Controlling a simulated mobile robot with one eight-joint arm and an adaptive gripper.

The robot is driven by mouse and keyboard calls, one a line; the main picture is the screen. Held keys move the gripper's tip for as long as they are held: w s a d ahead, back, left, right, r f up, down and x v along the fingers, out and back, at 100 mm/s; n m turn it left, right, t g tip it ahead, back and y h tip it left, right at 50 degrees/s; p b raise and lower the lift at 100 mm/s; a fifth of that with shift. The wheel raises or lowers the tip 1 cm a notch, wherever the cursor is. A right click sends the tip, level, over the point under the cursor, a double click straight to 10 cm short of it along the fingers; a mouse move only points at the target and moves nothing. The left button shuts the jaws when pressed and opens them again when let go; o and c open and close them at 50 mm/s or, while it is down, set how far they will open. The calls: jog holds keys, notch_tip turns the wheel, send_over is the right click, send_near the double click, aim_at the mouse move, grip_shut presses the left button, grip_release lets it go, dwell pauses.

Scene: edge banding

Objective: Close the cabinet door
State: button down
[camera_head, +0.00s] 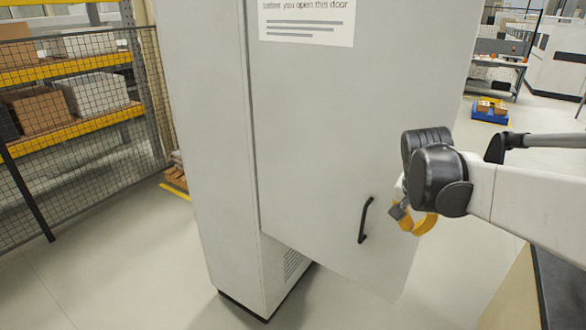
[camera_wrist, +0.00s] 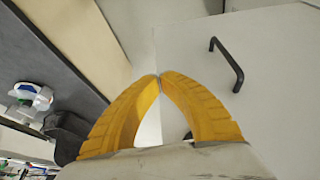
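The tall light grey cabinet (camera_head: 212,170) stands in the middle of the head view. Its door (camera_head: 320,150) stands open, its free edge out to the right beyond the cabinet body. A black bar handle (camera_head: 364,220) is on the door's lower part; it also shows in the wrist view (camera_wrist: 236,65) at upper right. My gripper (camera_head: 410,222) is just right of the handle in the head view, partly hidden by my wrist. In the wrist view my gripper's yellow fingers (camera_wrist: 160,77) meet at the tips with nothing between them, apart from the handle. Contact with the door cannot be told.
A bench with a dark top (camera_head: 560,285) stands at lower right, and it fills the left of the wrist view (camera_wrist: 60,60). A mesh fence (camera_head: 90,130) and shelves with boxes are at left. A blue tray (camera_head: 490,115) lies on the far floor. Floor in front is clear.

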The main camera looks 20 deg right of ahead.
jog(key=w+d+f+b, duration=0.2)
jog(key=w+d+f, duration=0.1)
jog(key=d+f, duration=0.2)
jog(key=shift+w+f, duration=0.15)
dwell(0.3)
